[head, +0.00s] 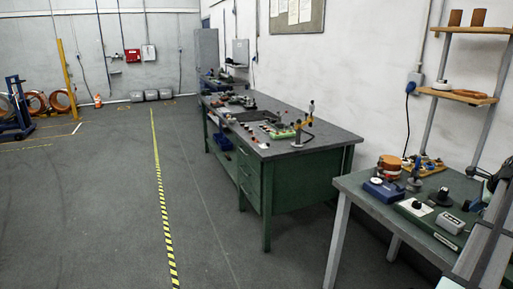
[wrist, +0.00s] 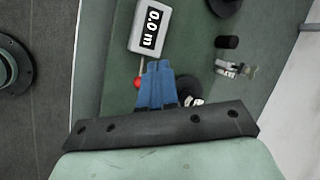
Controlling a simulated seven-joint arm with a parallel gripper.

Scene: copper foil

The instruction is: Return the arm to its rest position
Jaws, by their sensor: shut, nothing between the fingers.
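My gripper (wrist: 158,66) shows in the wrist view as two blue fingers held together, with nothing between them. It is above a green surface, just below a white box (wrist: 150,27) with a "0.0 m" display. A red knob (wrist: 138,83) shows at the left of the fingers, and a dark round part (wrist: 190,88) is partly hidden at their right. In the head view my gripper cannot be made out; grey parts at the right edge look like my arm.
The near table (head: 349,184) carries a blue box (head: 385,190), a copper-coloured spool (head: 390,163) and a small grey meter (head: 449,222). A dark cylinder (wrist: 227,42) lies right of the fingers. A green workbench (head: 290,183) stands farther back. The floor at left is mostly clear.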

